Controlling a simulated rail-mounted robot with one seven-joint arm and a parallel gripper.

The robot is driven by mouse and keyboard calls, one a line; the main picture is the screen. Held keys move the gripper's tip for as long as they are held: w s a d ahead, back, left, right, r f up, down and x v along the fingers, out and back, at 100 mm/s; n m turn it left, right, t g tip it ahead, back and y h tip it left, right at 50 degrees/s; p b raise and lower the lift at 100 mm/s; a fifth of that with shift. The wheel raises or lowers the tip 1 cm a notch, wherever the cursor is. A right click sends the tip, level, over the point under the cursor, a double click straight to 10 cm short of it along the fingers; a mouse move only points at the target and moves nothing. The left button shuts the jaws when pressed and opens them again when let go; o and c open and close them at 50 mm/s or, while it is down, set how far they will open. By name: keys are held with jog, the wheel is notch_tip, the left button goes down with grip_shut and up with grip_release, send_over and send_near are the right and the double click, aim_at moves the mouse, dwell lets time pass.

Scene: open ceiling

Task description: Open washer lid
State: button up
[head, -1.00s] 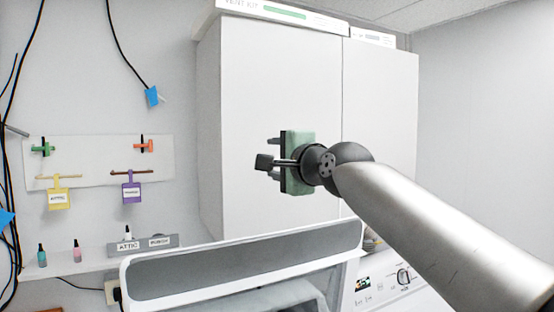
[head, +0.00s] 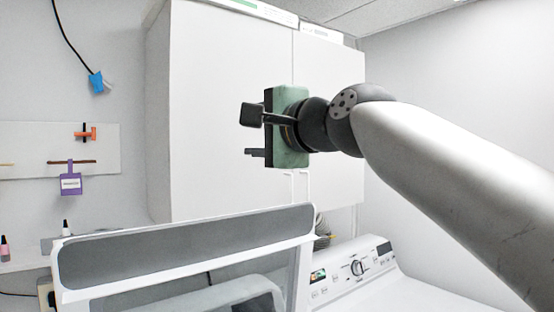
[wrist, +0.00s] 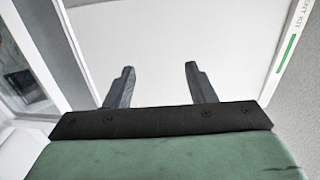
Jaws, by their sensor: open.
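The washer lid (head: 185,247) is in the lower part of the head view. It is a white-framed panel with a grey band, and it stands raised and tilted. The lower part of the machine is cut off by the picture edge. My gripper (head: 253,135) is in the air above the lid's right half, in front of the white cabinet, and does not appear to touch the lid. In the wrist view its two dark fingers (wrist: 158,85) are apart with nothing between them.
A tall white cabinet (head: 215,130) stands behind my gripper. A white control panel with a dial (head: 345,272) is at the lower right. A pegboard with a purple tag (head: 70,182) hangs at the left. A dark cable (head: 70,40) hangs from above.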

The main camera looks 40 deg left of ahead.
jog(key=s+d+b, duration=0.1)
jog(key=d+b, duration=0.2)
jog(key=d, duration=0.3)
jog(key=shift+s+r, duration=0.1)
